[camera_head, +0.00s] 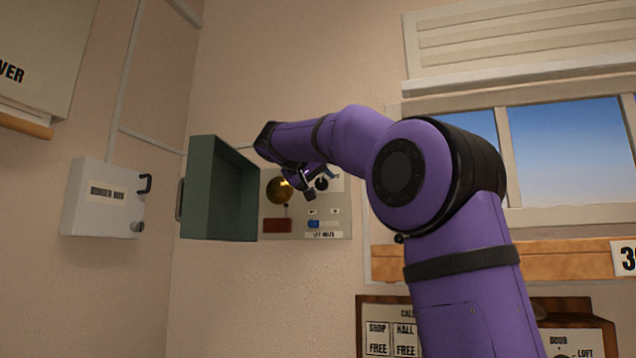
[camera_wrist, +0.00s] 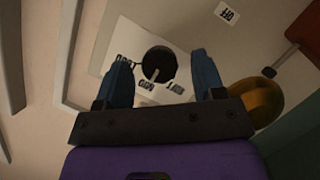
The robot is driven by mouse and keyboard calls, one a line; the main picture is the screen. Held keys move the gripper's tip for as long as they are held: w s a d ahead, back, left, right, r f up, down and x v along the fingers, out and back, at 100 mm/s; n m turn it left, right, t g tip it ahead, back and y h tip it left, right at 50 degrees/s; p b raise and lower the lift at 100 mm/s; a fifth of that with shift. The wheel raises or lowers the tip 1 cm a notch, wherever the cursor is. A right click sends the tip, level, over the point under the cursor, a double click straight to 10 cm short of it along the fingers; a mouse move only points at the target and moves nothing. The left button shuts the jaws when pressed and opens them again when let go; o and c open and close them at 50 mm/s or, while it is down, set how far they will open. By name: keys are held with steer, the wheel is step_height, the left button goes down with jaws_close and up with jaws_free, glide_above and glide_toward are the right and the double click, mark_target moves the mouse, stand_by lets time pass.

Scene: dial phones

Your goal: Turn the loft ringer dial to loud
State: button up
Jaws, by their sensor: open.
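The loft ringer dial (camera_head: 321,184) is a round black knob on the pale panel (camera_head: 342,222) with the "LOFT BELLS" label. In the wrist view the dial (camera_wrist: 158,62) has a light pointer line aimed down the picture, toward the small lower-left label (camera_wrist: 146,88). Other small labels sit around it; their words are hard to read. My gripper (camera_head: 309,190) is at the panel, close to the dial. In the wrist view the open blue fingers (camera_wrist: 161,63) stand on either side of the dial, with visible gaps. I cannot tell their depth relative to it.
A green open box or cover (camera_head: 222,190) stands out just left of the panel. A brass bell (camera_head: 279,190), a red-brown block (camera_head: 277,225) and a blue switch (camera_head: 314,224) share the panel. A white box (camera_head: 100,205) hangs farther left; a window sill (camera_head: 500,260) is right.

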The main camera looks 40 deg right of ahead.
steer(key=shift+d, duration=0.2)
steer(key=c, duration=0.9)
steer(key=m+t+y, duration=0.1)
steer(key=m, duration=0.1)
steer(key=m+t+y, duration=0.1)
steer(key=m, duration=0.1)
steer(key=shift+s, duration=0.1)
steer(key=shift+d+m+t+y, duration=0.1)
steer(key=shift+m+t+y, duration=0.65)
steer(key=shift+m, duration=0.65)
